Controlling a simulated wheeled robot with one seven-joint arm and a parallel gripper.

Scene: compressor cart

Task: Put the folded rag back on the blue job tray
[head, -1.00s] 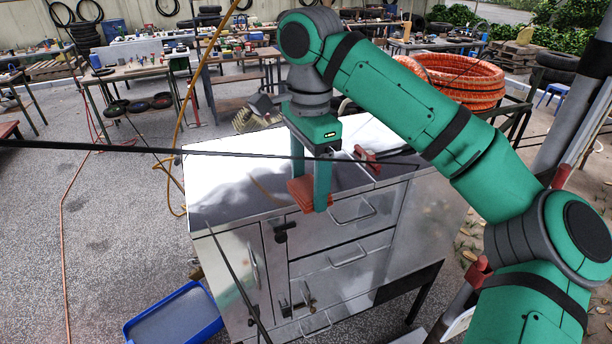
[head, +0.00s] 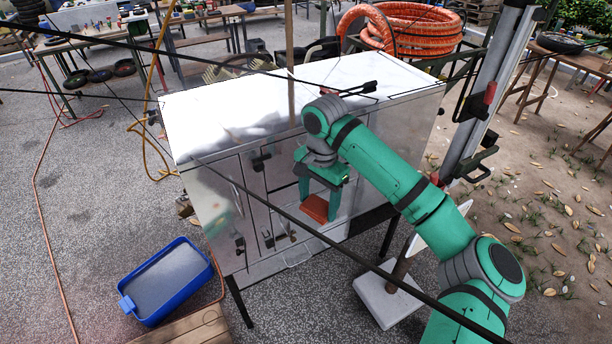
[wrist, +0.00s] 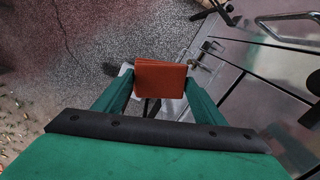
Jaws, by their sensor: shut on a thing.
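The folded rag (head: 315,208) is orange-red and held between the fingertips of my gripper (head: 319,199), in front of the metal cabinet's drawer side. In the wrist view the rag (wrist: 160,75) sits between the two green fingers of my gripper (wrist: 159,88), which are shut on it. The blue job tray (head: 203,280) has a grey bottom and lies low on the left of the cabinet in the head view. My gripper is to the right of the tray and higher, well apart from it. The tray cannot be made out in the wrist view.
The metal cabinet (head: 225,115) with drawers and handles stands just behind my gripper. A wooden board (head: 190,332) lies near the tray's front edge. An orange hose coil (head: 420,30) is behind the cabinet. Thin dark lines cross the head view. Gravel left of the tray is mostly open.

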